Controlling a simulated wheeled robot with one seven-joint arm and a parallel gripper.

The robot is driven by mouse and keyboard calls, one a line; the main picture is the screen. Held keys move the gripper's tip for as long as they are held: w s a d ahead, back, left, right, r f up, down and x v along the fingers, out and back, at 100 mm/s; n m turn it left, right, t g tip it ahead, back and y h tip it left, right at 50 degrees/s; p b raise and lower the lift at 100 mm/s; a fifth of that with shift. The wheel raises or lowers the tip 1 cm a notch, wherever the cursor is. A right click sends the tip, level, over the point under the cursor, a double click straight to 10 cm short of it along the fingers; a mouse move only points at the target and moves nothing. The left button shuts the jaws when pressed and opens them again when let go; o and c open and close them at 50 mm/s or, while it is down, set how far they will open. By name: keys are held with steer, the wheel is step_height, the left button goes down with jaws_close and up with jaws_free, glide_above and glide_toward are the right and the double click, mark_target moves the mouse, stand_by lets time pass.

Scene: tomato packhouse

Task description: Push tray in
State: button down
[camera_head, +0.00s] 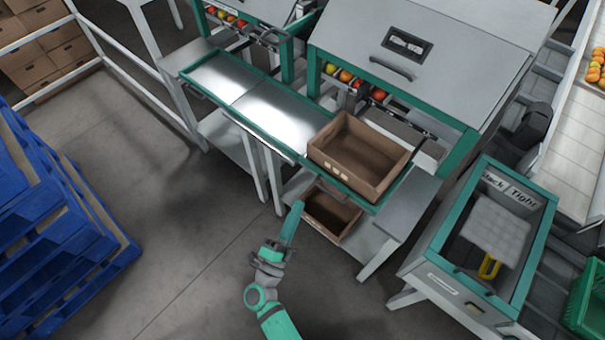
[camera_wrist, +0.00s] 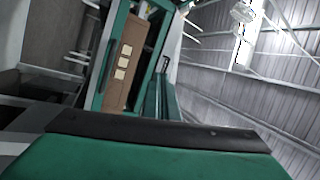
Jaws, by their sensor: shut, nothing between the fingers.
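A brown cardboard tray (camera_head: 345,178), open at the top and empty, sits on the green-edged metal shelf of the packing station. Its front wall carries small pale labels. In the wrist view a brown tray wall with pale labels (camera_wrist: 122,62) shows inside a green frame, tilted in the picture. A second brown open box (camera_head: 335,210) sits lower, under the shelf. My gripper (camera_head: 298,207) is shut and empty. In the head view it points up the picture, just left of the lower box and below the shelf edge. Whether it touches anything cannot be told.
The green-edged shelf (camera_head: 217,75) runs left, bare and shiny. Tomatoes (camera_head: 345,76) line the machine behind the tray. A green-framed bin (camera_head: 440,272) stands at right. Blue pallets (camera_head: 50,235) stand at left. The grey floor (camera_head: 170,200) between is clear.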

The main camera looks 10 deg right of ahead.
steer(key=w+a+f+m+g+h, duration=0.1)
steer(key=w+a+f+m+g, duration=0.15)
steer(key=w+m, duration=0.2)
steer(key=m+g, duration=0.2)
steer(key=g, duration=0.2)
glide_toward(309, 167)
steer(key=shift+h, duration=0.3)
steer(key=x, duration=0.6)
steer(key=shift+w+d+f, duration=0.1)
steer(key=shift+w+f, duration=0.15)
steer(key=shift+f, duration=0.1)
